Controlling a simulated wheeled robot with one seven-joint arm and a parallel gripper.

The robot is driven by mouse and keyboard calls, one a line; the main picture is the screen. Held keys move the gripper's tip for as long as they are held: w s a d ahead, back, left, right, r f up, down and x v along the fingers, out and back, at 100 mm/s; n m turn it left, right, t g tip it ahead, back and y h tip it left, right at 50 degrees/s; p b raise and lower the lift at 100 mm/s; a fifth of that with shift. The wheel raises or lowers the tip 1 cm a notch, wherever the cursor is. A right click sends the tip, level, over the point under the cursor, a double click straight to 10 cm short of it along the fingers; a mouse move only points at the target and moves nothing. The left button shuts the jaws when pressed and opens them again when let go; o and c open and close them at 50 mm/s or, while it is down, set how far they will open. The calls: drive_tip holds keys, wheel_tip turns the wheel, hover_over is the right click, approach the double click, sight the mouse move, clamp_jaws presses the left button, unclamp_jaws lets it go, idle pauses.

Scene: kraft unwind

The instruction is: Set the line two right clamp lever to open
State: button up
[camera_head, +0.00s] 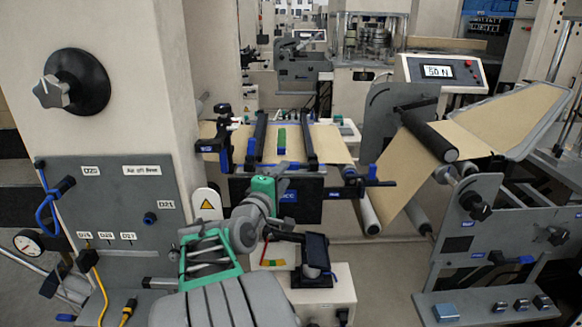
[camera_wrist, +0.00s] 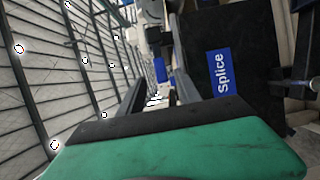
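The splice table stands mid-picture in the head view, with its dark front (camera_head: 318,207) and blue sign, which reads "Splice" in the wrist view (camera_wrist: 219,73). Two dark clamp bars, left (camera_head: 259,133) and right (camera_head: 309,141), lie across the brown web on it. A dark lever with a blue tip (camera_head: 372,172) sticks out at the table's right side. Another blue-tipped lever (camera_head: 208,149) is at its left. I cannot read which is line two's. My gripper (camera_head: 287,168) is close to the table's front, left of the right lever; its dark fingers (camera_wrist: 158,92) look apart and empty.
A panel (camera_head: 120,210) with gauge, knobs and cables is at left beside a pillar. A roller stand (camera_head: 500,215) with brown web is at right, near a display reading 50 N (camera_head: 438,71).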

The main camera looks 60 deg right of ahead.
sight(290, 168)
drive_tip(key=d, duration=0.6)
drive_tip(key=shift+w+d+f+p, duration=0.1)
drive_tip(key=shift+w+d+p, duration=0.05)
drive_tip(key=shift+w+p, duration=0.2)
drive_tip(key=shift+c, duration=0.3)
clamp_jaws()
idle(0.6)
